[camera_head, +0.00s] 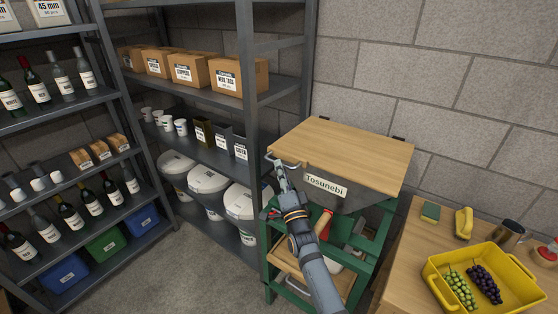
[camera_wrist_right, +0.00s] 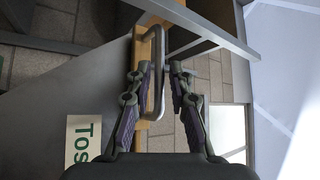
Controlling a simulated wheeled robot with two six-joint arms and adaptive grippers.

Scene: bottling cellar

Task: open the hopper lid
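The hopper lid (camera_head: 345,147) is a light wooden board lying flat over the grey hopper (camera_head: 352,203), which has a "Tosunebi" label. It looks closed, with dark hinges at its back edge. A metal bar handle (camera_wrist_right: 158,85) sits on the lid's edge, at the front left corner in the head view. My right gripper (camera_head: 278,162) is at this handle. In the right wrist view its fingers (camera_wrist_right: 157,75) are apart, with the handle bar between them and a gap on the right side. My left gripper is not in view.
The hopper stands on a green frame (camera_head: 364,254). Close on its left is a metal shelf (camera_head: 247,120) with cardboard boxes and white tubs. On the right, a wooden table (camera_head: 398,278) holds a yellow crate (camera_head: 526,279) with grapes. A block wall stands behind.

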